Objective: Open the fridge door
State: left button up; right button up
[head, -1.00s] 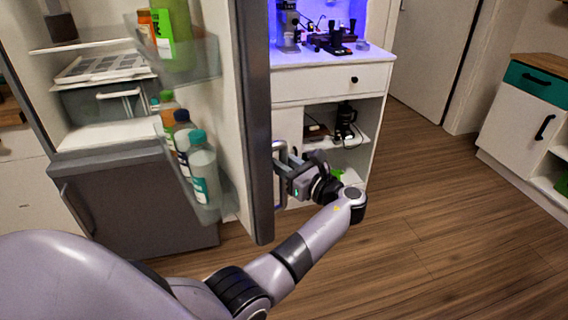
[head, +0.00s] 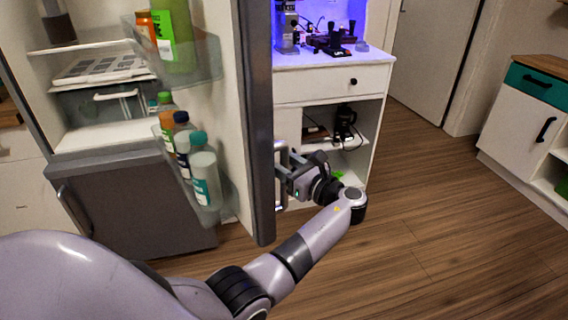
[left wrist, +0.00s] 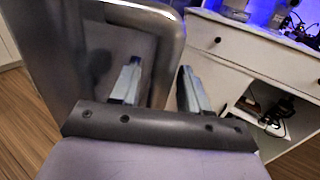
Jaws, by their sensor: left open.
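The fridge door (head: 259,120) stands swung open, seen nearly edge-on in the head view, with shelves of bottles on its inner side. The fridge interior (head: 95,100) shows at the left. The door handle (head: 281,172) is a metal bar on the door's outer face; in the left wrist view the handle (left wrist: 172,50) curves down past the fingers. My left gripper (head: 286,176) is at the handle. In the left wrist view its two fingers (left wrist: 157,84) are apart, with the handle bar near and between them. Contact cannot be told. My right gripper is not in view.
A white cabinet (head: 330,85) with coffee equipment stands behind the door. A grey lower fridge compartment (head: 140,205) is below the interior. Another cabinet (head: 520,115) is at the far right. The wooden floor (head: 430,230) on the right is clear.

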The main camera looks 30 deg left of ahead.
pick_arm(q)
jog(key=shift+d, duration=0.1)
jog(key=v, duration=0.7)
jog(key=shift+b, duration=0.4)
